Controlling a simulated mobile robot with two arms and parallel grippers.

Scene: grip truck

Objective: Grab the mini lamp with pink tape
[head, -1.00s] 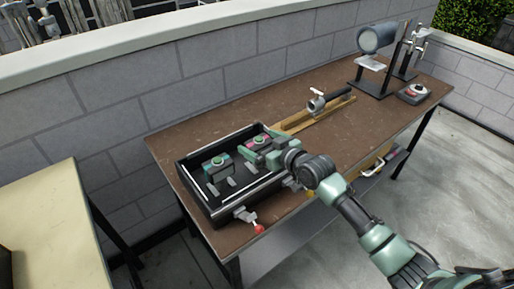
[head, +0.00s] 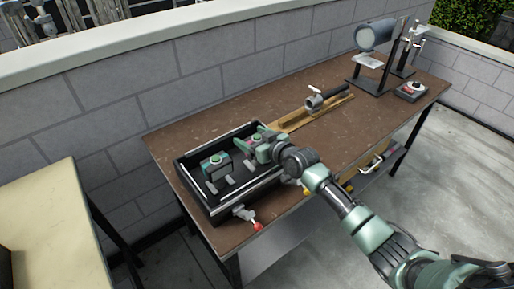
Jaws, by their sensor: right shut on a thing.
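The mini lamp with pink tape (head: 252,144) is in the right part of a black tray (head: 213,209) on the brown table. Its pink tape shows only as a small patch, and my gripper hides much of it. My right gripper (head: 264,141) is shut on this lamp, reaching in over the tray's right side. A second mini lamp (head: 216,164), with a teal band and a green top, stands in the left part of the tray. My left gripper is not in view.
The brown table (head: 340,133) holds wooden strips (head: 300,117) with a clamp-like tool, a large grey lamp on a stand (head: 376,38) and a small device (head: 411,91). A red-tipped clamp (head: 252,221) sticks out at the front edge. A stone wall runs behind.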

